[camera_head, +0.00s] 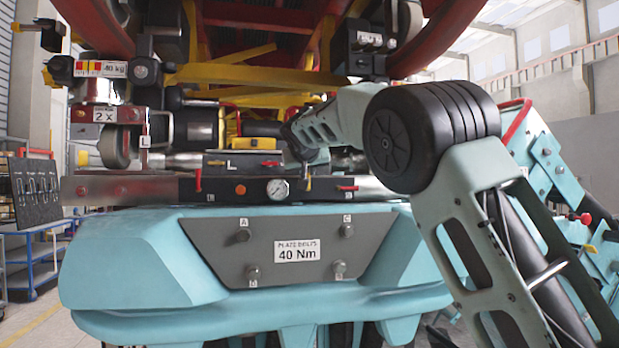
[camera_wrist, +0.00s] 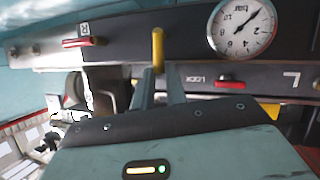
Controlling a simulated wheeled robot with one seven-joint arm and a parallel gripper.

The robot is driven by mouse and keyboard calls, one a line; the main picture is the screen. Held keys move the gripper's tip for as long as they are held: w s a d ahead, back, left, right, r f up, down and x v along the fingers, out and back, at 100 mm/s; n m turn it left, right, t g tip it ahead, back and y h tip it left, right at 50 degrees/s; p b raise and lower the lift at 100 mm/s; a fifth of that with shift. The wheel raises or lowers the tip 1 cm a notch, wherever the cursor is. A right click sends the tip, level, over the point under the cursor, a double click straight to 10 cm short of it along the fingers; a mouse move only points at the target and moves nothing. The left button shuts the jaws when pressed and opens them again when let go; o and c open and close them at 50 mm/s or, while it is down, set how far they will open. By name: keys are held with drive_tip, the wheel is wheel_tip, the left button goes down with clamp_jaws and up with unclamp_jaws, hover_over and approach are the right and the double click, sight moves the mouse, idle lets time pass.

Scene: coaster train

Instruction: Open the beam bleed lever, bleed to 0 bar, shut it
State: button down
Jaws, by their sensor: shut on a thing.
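The yellow bleed lever (camera_wrist: 157,46) stands out from the dark beam beside the round white pressure gauge (camera_wrist: 242,28). In the head view the yellow lever (camera_head: 308,178) is small, just right of the gauge (camera_head: 278,189). My gripper (camera_wrist: 160,78) has its two fingers close together on the lever's near end, shut on it. The wrist view is turned over, so the gauge is right of the lever there. The gauge needle is visible, but I cannot read its value surely. In the head view my gripper (camera_head: 300,155) is small and partly hidden by my arm.
Red handles flank the lever: one by the R label (camera_wrist: 92,41), one at the LOCK label (camera_wrist: 229,85), and another red lever (camera_head: 198,180) at left. A grey plate (camera_head: 210,240) with bolts is below the beam. Red and yellow framework hangs above.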

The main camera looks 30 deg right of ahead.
drive_tip(key=shift+f, duration=0.2)
idle(0.3)
drive_tip(key=c, duration=1.4)
unclamp_jaws()
drive_tip(key=shift+r, duration=0.1)
drive_tip(key=b+v, duration=0.6)
drive_tip(key=v, duration=1.1)
drive_tip(key=shift+a, duration=0.25)
